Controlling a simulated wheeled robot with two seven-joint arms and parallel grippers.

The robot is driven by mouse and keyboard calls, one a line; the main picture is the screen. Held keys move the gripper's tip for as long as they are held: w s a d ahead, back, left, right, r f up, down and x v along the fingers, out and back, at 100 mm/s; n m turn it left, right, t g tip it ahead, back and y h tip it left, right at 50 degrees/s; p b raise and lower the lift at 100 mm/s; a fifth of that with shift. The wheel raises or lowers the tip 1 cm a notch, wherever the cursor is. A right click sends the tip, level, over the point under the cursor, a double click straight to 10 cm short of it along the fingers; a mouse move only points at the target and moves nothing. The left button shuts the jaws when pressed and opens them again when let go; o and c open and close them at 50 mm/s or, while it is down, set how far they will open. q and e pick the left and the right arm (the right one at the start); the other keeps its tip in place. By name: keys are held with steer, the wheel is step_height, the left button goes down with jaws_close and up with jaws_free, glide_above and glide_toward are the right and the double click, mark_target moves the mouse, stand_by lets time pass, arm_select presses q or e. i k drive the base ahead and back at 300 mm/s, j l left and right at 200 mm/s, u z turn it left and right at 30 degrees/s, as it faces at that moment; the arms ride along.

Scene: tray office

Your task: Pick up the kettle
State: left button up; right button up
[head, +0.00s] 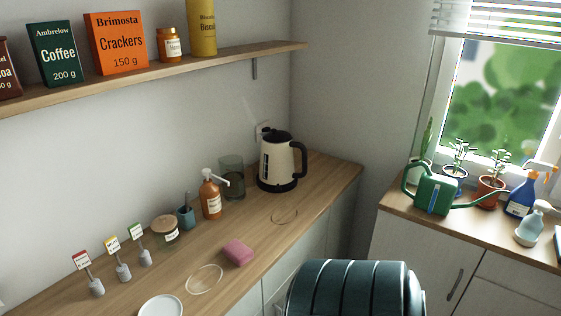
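The kettle (279,161) is cream with a black lid, black handle and black base. It stands upright at the far right end of the wooden counter (255,247), near the corner wall. Its handle is on its right side. A wall socket shows just behind it. Neither of my grippers is in the head view.
A glass vase (232,178) and an orange pump bottle (211,195) stand left of the kettle. A pink sponge (238,252) lies nearer on the counter. A dark green ribbed chair back (352,290) stands in front. A green watering can (435,194) is on the right cabinet.

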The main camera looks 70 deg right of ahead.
mark_target(276, 166)
steer(key=z, duration=2.25)
